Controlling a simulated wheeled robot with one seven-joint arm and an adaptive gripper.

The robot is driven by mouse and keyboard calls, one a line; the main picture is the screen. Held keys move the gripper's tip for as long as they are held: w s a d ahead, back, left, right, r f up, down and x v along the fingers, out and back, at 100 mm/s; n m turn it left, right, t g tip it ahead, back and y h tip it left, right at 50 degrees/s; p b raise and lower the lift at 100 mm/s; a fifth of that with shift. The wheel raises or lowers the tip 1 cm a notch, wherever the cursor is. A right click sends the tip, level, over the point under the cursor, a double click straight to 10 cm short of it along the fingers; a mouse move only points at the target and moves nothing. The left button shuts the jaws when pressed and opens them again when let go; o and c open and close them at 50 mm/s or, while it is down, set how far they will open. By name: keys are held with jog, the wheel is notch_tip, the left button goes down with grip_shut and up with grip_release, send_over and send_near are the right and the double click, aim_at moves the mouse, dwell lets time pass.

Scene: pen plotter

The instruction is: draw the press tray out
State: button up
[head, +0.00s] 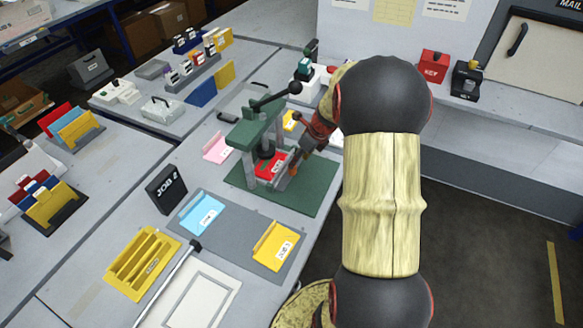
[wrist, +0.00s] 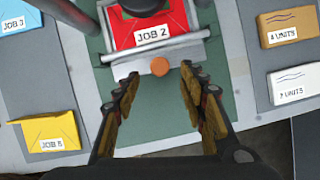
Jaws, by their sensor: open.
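The green press (head: 250,135) stands on a green mat (head: 311,196) on the table, with a long dark lever on top. Its grey press tray (wrist: 172,51) holds a red card (wrist: 150,30) labelled JOB 2. A round orange-brown knob (wrist: 160,66) sits at the middle of the tray's front edge. My gripper (wrist: 160,74) is open, with one finger on each side of the knob and gaps to both. In the head view the tray's red card (head: 268,165) shows under the press, with my gripper (head: 296,160) at its right side.
A blue card (head: 203,213) and a yellow card (head: 276,246) lie on a grey board in front of the press. A black JOB 2 sign (head: 166,188) stands left of it. A yellow rack (head: 142,263) is at the front left. Open floor lies right of the table.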

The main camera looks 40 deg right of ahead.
jog(key=b+x, duration=0.2)
jog(key=x, duration=0.5)
jog(key=shift+b, duration=0.3)
jog(key=shift+s, duration=0.1)
jog(key=shift+c, duration=1)
grip_shut()
jog(key=shift+s, duration=0.1)
